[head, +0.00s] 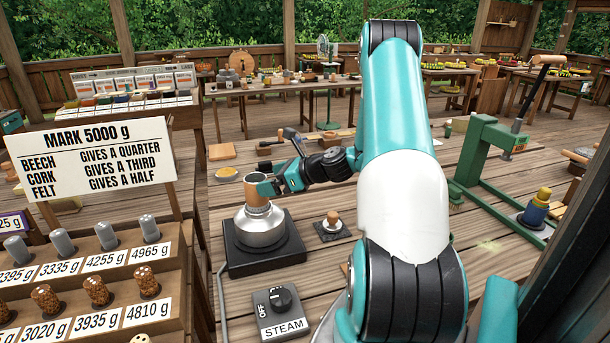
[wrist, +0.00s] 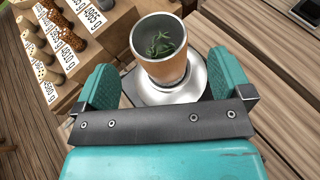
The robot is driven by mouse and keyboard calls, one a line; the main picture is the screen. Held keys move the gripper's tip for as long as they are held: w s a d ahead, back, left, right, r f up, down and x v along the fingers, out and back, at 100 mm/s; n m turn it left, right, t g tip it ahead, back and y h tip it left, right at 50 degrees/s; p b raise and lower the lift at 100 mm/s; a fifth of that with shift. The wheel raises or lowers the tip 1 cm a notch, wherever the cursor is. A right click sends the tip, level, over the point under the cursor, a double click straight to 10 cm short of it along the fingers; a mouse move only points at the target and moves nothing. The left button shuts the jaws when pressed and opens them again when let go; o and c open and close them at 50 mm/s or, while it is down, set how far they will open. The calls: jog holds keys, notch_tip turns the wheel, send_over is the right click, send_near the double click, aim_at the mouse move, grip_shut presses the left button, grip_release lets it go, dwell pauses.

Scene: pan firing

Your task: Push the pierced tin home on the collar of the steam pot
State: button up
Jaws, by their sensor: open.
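The tin (head: 256,191) is a copper-brown cylinder standing roughly upright on top of the silver steam pot (head: 260,230). In the wrist view, the tin (wrist: 162,68) is open at the top, with green sprigs inside, above the pot's shiny shoulder (wrist: 190,82). My gripper (head: 270,185) reaches in from the right at the tin's height. Its teal fingers (wrist: 165,80) are open, one on each side of the tin, with gaps showing. The tin hides the collar, so I cannot tell how far down it sits. No piercings are visible.
The pot stands on a black hotplate (head: 238,263). A STEAM control box (head: 284,318) with a dial is in front. A small knobbed stopper (head: 333,221) stands right of the pot. The weight rack (head: 110,262) and sign (head: 95,158) stand left; a green press (head: 480,155) stands right.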

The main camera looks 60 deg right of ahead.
jog(key=b+v, duration=0.1)
jog(key=v, duration=1.1)
jog(key=w+a+r+n+g+y, duration=0.2)
jog(key=a+n+g, duration=0.2)
jog(key=a+n, duration=0.8)
jog(key=w+a+r+n+g+y, duration=0.2)
jog(key=a+n+g, duration=0.45)
jog(key=a, duration=0.85)
jog(key=s+a+r+n+g+h, duration=0.1)
jog(key=s+a+n+h, duration=0.1)
jog(key=s+a+n, duration=0.5)
jog(key=s+a+r+n+g+h, duration=0.1)
jog(key=s+a+n, duration=0.7)
jog(key=n, duration=0.6)
jog(key=shift+s+r+h, duration=0.25)
jog(key=shift+s+h, duration=0.15)
jog(key=shift+s, duration=0.1)
